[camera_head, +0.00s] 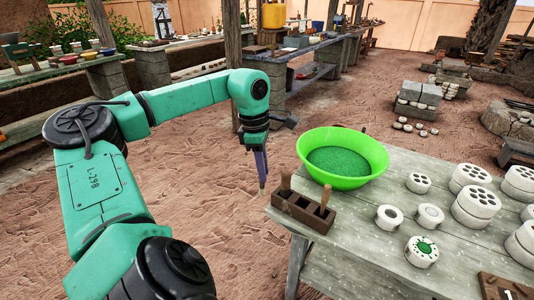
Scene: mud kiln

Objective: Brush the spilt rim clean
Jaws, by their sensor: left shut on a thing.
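My left gripper (257,146) hangs pointing down to the left of the table, over the dirt floor. It is shut on a slim purplish tool with a pale tip, which looks like a brush (261,168). A white round mould (422,252) near the table's front holds green powder, with green specks on its rim. A bright green bowl (343,157) of green powder stands at the table's back left corner. A dark wooden holder (301,209) with upright wooden handles stands at the left edge, just right of the brush. My right gripper is out of view.
Two white moulds (429,216) without green powder stand behind the speckled one. Several white pieces with dark holes (475,208) crowd the right side of the grey table (350,262). A numbered wooden board (500,288) lies at the front right. The table's front left is bare.

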